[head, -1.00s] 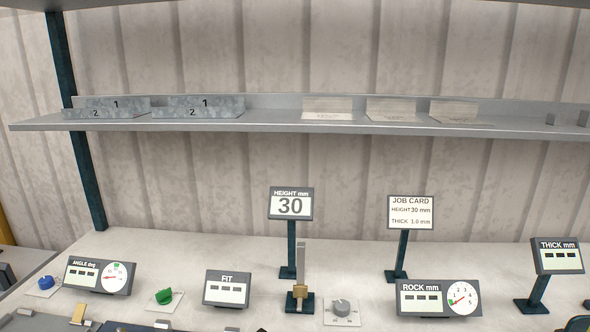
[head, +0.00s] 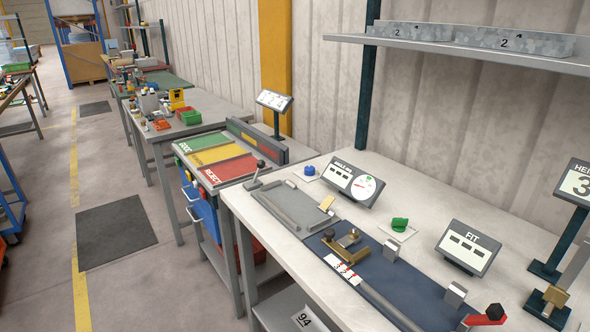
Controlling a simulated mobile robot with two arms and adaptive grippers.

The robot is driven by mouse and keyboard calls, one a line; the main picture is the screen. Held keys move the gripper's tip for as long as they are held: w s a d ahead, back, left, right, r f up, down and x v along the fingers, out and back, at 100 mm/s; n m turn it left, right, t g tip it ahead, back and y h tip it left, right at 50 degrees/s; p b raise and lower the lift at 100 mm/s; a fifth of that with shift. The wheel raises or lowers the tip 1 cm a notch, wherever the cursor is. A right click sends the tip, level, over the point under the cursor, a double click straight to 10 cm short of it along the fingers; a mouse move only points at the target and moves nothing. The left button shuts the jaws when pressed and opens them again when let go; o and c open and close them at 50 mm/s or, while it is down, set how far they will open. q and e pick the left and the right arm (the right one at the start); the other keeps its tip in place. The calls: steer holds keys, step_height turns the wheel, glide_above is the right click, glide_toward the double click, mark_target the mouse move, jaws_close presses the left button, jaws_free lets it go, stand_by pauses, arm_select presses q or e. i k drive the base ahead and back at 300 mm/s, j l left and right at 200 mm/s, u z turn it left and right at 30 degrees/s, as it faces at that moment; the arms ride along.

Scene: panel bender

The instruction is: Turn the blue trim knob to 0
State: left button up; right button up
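The blue trim knob (head: 309,170) sits on a small pale plate on the white bench top, at the bench's far left end, left of the angle display. The scale marks around the blue knob are too small to read. Neither of my grippers is in the head view.
A green knob (head: 400,225) and the fit display (head: 468,247) stand to the right. A blue mat (head: 390,285) with brass fittings, a grey tray (head: 290,208) and a black-knobbed lever (head: 258,172) lie nearby. A cart (head: 180,148) with green, yellow and red panels adjoins the bench. Floor is open at left.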

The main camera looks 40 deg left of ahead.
mark_target(309, 171)
steer(key=u, duration=1.15)
steer(key=i+j, duration=0.35)
steer(key=i+j+z, duration=0.3)
steer(key=j+z, duration=0.15)
steer(key=i+j+z, duration=0.2)
steer(key=j, duration=0.2)
steer(key=j+z, duration=0.2)
steer(key=j, duration=0.1)
